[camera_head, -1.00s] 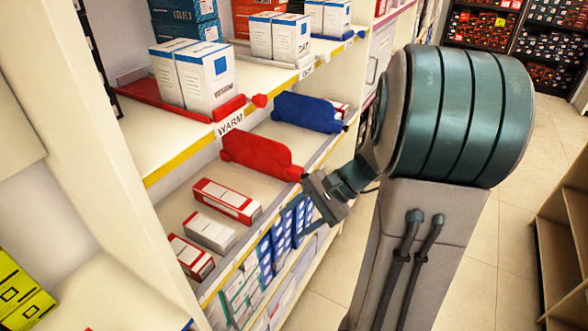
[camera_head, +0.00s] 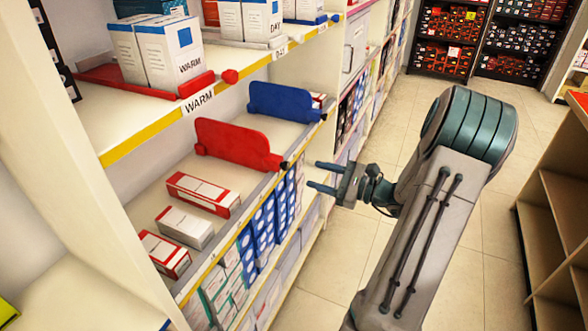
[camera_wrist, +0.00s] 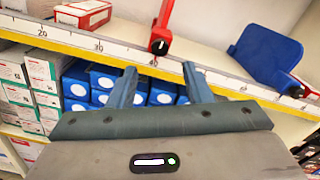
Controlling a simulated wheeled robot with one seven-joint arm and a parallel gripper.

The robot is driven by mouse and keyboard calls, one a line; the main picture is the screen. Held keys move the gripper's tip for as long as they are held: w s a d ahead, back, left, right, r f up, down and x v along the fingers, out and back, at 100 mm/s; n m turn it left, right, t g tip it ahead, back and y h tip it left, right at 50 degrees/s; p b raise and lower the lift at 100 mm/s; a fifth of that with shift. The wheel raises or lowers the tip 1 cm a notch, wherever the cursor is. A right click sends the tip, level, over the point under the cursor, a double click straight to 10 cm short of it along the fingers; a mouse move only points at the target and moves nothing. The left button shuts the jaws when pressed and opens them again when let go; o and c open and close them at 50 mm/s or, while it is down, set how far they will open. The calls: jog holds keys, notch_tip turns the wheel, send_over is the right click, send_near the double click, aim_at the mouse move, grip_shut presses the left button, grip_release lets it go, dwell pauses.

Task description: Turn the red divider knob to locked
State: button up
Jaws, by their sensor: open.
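The red divider (camera_head: 235,143) stands upright on the lower shelf. Its knob (camera_head: 275,162) is at the end by the shelf's front edge. In the wrist view the divider's red knob (camera_wrist: 159,43), with a black part and a small white mark, sits at the shelf rail, just above the gap between the fingers. I cannot read whether it is locked. My gripper (camera_head: 313,174) is open and empty in front of the shelf edge, apart from the knob. In the wrist view my two fingers (camera_wrist: 160,70) point at the rail.
A blue divider (camera_head: 283,103) stands farther along the same shelf; it also shows at right in the wrist view (camera_wrist: 264,52). Red-and-white boxes (camera_head: 203,192) lie left of the red divider. The upper shelf (camera_head: 150,139) overhangs; the aisle floor (camera_head: 335,275) is clear.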

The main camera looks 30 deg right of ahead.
aim_at(288, 166)
jog(key=x, duration=0.8)
jog(key=c, duration=1)
